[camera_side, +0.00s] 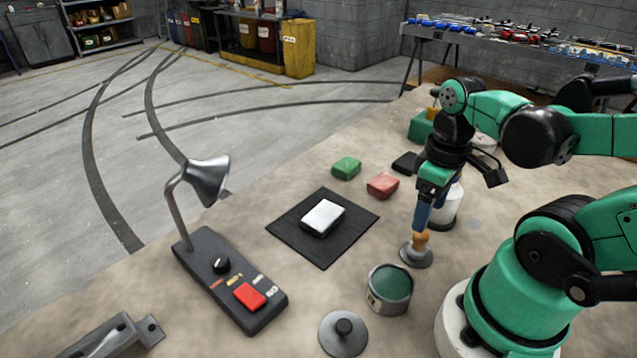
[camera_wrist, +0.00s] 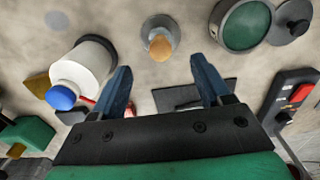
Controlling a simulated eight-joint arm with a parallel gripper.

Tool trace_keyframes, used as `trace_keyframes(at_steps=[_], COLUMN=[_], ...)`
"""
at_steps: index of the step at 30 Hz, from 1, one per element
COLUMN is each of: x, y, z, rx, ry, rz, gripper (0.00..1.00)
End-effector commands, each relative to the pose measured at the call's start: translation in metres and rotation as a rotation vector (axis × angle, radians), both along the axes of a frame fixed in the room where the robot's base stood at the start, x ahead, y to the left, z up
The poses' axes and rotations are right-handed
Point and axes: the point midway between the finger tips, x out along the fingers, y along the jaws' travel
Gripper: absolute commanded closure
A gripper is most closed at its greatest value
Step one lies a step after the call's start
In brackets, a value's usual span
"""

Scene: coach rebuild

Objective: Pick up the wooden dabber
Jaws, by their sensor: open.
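The wooden dabber (camera_side: 420,242) stands upright on the bench, with a light wooden knob handle on a round grey base. In the wrist view the dabber (camera_wrist: 159,46) lies ahead of my fingertips, roughly midway between them sideways. My gripper (camera_side: 421,222) points down just above the dabber's handle, and its blue fingers overlap the handle's top in the side view. In the wrist view my gripper (camera_wrist: 161,66) is open, with nothing between its fingers. I cannot tell whether a finger touches the handle.
A tin of green paint (camera_side: 390,287) and its grey lid (camera_side: 343,333) stand close in front. A white bottle (camera_side: 446,208) is just behind my gripper. A white block sits on a black mat (camera_side: 345,243). A lamp control box (camera_side: 232,285) stands left.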

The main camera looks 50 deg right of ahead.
Motion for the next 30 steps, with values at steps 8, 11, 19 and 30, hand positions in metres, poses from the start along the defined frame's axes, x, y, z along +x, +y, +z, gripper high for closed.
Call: trace_keyframes(at_steps=[8,11,19,30], x=[0.001,0.002,0.002,0.000], y=[0.000,0.000,0.000,0.001], z=[-0.023,-0.030,-0.046,-0.051], rx=[-0.002,-0.002,-0.003,-0.003], ry=[-0.003,-0.004,-0.004,-0.004], rz=[0.000,0.000,0.000,-0.001], gripper=[0.30,0.30,0.30,0.30])
